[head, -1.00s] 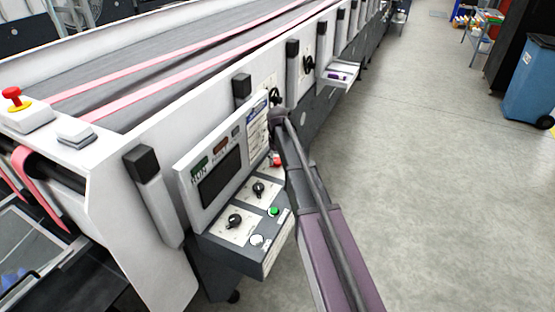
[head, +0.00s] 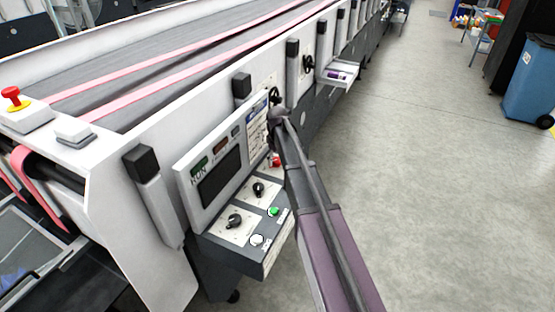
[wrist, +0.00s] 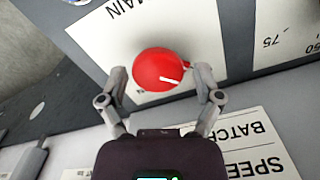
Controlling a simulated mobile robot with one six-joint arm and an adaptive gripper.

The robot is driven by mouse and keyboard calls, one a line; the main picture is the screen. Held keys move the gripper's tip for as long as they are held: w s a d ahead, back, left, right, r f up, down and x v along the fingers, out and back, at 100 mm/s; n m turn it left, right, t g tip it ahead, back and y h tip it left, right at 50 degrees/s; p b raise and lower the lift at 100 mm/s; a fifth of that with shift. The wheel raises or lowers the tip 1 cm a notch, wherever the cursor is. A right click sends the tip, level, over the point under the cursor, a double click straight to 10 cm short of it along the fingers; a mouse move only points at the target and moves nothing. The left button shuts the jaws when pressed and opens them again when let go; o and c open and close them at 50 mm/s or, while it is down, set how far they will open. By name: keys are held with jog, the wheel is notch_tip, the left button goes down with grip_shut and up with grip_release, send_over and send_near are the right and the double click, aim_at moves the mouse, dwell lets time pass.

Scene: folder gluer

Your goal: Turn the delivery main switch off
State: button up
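The main switch is a round red knob (wrist: 160,70) with a white pointer mark, in the middle of the wrist view. It sits on a white plate (wrist: 98,42) lettered "MAIN", which appears upside down. My gripper (wrist: 161,74) is open, with one finger on each side of the knob. The right fingertip is very near the knob's edge; a small gap shows at the left one. I cannot tell whether either touches. In the head view the red knob (head: 275,160) shows in part beside my arm, which hides my fingers.
The control panel (head: 232,248) also bears two black knobs, a green button (head: 273,211) and a white button (head: 257,240). A display (head: 220,178) stands above them. A red emergency button (head: 12,93) is at far left.

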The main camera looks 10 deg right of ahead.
jog(key=shift+w+d+m, duration=0.1)
jog(key=shift+m, duration=0.3)
dwell(0.3)
